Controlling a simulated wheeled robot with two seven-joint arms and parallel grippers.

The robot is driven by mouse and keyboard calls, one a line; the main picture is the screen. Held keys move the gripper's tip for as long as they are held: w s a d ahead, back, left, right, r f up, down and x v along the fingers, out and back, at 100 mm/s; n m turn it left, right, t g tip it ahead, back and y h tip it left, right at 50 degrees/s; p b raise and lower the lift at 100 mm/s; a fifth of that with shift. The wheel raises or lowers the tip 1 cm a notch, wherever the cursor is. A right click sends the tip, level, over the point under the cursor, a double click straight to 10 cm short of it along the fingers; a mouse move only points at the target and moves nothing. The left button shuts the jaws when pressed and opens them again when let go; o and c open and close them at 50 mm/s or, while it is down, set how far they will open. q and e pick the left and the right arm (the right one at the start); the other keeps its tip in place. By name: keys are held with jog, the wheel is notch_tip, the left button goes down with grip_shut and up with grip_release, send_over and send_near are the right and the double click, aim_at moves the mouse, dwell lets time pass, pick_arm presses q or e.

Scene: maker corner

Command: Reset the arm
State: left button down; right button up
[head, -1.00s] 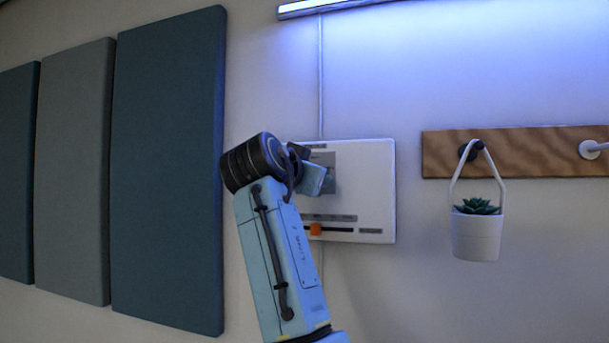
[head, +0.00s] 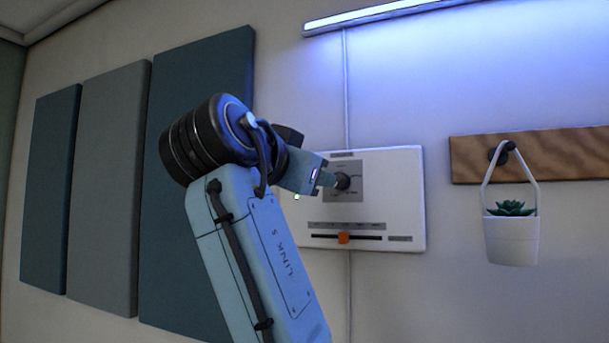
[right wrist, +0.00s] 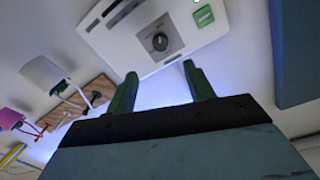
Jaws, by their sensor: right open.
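A white control panel (head: 408,180) hangs on the wall. It has a dark round knob (head: 341,181) on a grey plate, an orange slider (head: 344,238) in a dark slot and a small lit green spot (head: 296,197) at its left edge. My right gripper (head: 328,180) shows in the head view, its fingertips overlapping the knob's left side. In the right wrist view the right gripper (right wrist: 160,72) is open and empty, its two green fingers apart. The knob (right wrist: 160,41) lies beyond them with clear space between. A green square (right wrist: 204,15) is beside it. My left gripper is out of view.
A wooden rail (head: 560,155) with pegs is right of the panel; a white hanging pot (head: 512,240) with a succulent hangs from it. Blue and grey wall panels (head: 115,185) are at the left. A lit lamp bar (head: 390,16) is above.

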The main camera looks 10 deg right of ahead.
dwell(0.3)
